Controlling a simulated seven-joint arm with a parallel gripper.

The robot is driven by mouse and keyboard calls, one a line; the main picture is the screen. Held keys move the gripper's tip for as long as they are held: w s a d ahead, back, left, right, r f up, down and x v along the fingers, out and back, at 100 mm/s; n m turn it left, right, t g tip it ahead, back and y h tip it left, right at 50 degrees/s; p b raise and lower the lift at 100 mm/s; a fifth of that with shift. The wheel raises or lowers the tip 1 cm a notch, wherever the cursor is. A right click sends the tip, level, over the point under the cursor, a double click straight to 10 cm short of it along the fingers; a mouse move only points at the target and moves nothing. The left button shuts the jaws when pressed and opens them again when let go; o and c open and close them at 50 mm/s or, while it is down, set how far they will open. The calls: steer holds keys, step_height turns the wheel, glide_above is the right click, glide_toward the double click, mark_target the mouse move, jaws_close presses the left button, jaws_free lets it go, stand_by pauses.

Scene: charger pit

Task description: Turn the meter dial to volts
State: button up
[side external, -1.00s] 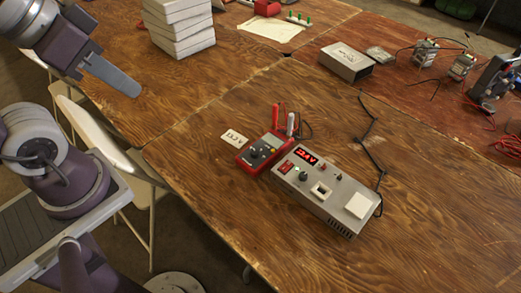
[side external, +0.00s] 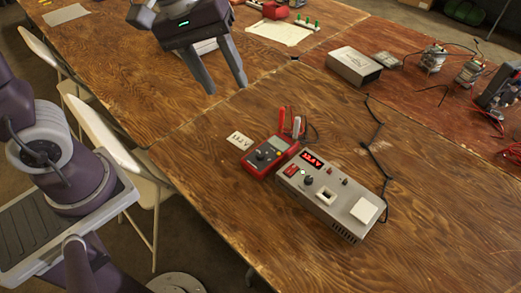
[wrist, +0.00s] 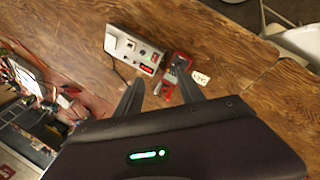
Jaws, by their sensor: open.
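The red meter (side external: 270,155) lies face up on the wooden table, with a dark dial (side external: 261,154) on its face. The dial's setting is too small to read. A red and a white probe stand at its far end. The meter also shows in the wrist view (wrist: 179,68), upper middle, beyond my fingertips. My gripper (side external: 226,90) is open and empty, high above the table and to the upper left of the meter. In the wrist view its two fingers (wrist: 163,84) spread apart with nothing between them.
A grey power box (side external: 332,203) with a red display stands right beside the meter. A small white card (side external: 239,140) lies to the meter's left. A metal box (side external: 354,65) and wired devices (side external: 467,70) are farther back.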

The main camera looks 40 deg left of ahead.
steer(key=w+f+n+g, duration=0.1)
steer(key=w+f+n, duration=0.2)
steer(key=w+f, duration=0.25)
steer(key=n+g+y, duration=0.2)
steer(key=n+y, duration=0.1)
steer(key=n, duration=0.4)
glide_above(261, 154)
step_height(261, 154, down, 19)
steer(key=shift+r, duration=0.1)
step_height(261, 154, down, 7)
steer(key=shift+a+r, duration=0.1)
jaws_close()
